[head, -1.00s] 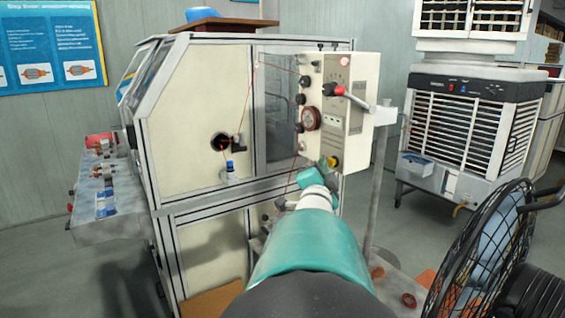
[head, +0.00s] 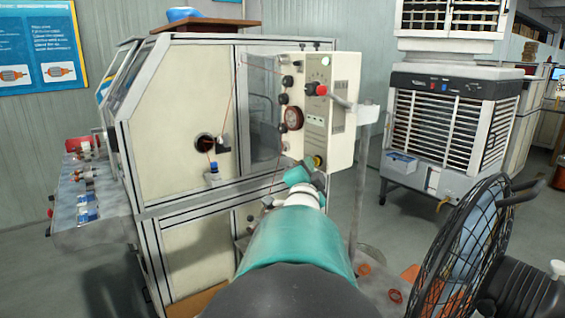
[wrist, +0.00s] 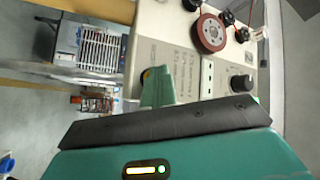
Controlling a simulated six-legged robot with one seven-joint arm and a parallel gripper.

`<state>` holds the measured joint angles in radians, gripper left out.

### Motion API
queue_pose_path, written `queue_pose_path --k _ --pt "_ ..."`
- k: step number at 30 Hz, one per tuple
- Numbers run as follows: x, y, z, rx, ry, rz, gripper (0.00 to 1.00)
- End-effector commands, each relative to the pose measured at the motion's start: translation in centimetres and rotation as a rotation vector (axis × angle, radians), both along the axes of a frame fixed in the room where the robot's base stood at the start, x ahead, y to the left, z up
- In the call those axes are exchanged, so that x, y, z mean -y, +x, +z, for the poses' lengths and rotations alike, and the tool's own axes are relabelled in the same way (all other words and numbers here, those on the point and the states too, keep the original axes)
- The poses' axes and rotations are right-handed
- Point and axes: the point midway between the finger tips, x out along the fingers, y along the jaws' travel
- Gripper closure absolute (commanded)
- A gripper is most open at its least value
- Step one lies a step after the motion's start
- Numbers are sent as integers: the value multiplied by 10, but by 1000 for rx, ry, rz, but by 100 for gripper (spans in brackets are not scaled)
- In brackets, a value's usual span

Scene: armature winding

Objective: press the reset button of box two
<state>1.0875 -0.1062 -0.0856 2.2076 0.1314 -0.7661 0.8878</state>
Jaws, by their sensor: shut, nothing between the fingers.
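A cream control box (head: 341,112) stands at the right front of the winding machine, with a red-tipped lever, a red dial and dark knobs. No box number is legible. A yellow button (head: 319,161) sits low on the box in the head view. In the wrist view the box face (wrist: 172,54) fills the top, and a yellow rim (wrist: 144,76) shows partly behind my gripper's teal fingers (wrist: 158,88). My gripper (head: 298,175) is shut and empty, just below and left of the yellow button in the head view. I cannot tell whether it touches the box.
The winding machine (head: 180,120) with its cream panels stands left of the box, and a thin wire runs up to the box. A black fan (head: 462,250) is close at the front right. An air cooler (head: 450,125) stands behind.

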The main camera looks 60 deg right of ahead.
Motion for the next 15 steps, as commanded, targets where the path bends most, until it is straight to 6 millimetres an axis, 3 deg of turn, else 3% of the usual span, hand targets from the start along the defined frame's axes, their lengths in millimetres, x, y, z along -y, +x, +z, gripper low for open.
queue_pose_path --k 15 --pt "-14 7 0 1 0 0 100"
